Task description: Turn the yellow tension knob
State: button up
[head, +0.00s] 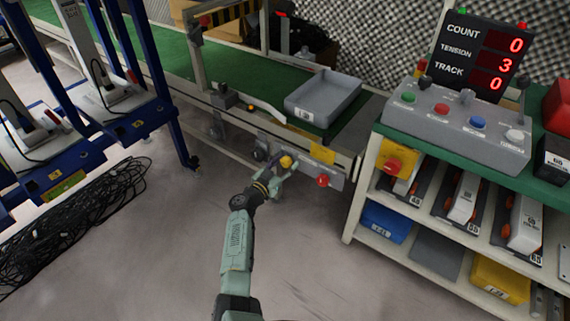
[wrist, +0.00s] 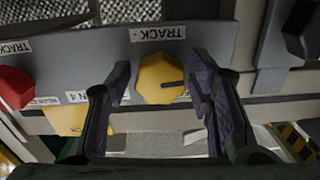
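The yellow knob (head: 286,161) is on the grey panel at the conveyor's near side. In the wrist view the yellow knob (wrist: 160,78) is faceted, with a dark pointer line toward the right. An upside-down label (wrist: 157,33) beside it reads TRACK. My gripper (head: 277,170) is at the knob. In the wrist view my gripper's (wrist: 163,92) two dark fingers are open on either side of the knob, with gaps visible. Whether the fingertips reach past its face is unclear. The display (head: 480,55) reads COUNT 0, TENSION 3, TRACK 0.
A red knob (head: 322,181) and a dark knob (head: 259,154) flank the yellow one on the panel. A grey bin (head: 322,97) sits on the conveyor above. A shelf unit (head: 358,190) stands close on the right. Blue racks and coiled cable (head: 75,215) are at left.

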jog(key=c, duration=0.9)
jog(key=shift+c, duration=0.2)
jog(key=shift+m, duration=0.3)
jog(key=m, duration=0.3)
jog(key=shift+m, duration=0.3)
jog(key=m, duration=0.4)
jog(key=shift+f+m, duration=0.1)
jog(key=shift+m, duration=0.2)
jog(key=m+b, duration=0.1)
jog(key=m, duration=0.3)
jog(key=shift+m+b, duration=0.3)
jog(key=shift+b, duration=0.1)
jog(key=shift+m+h+b, duration=0.4)
jog(key=shift+m+b, duration=0.4)
jog(key=shift+m, duration=1.5)
jog(key=shift+a, duration=0.1)
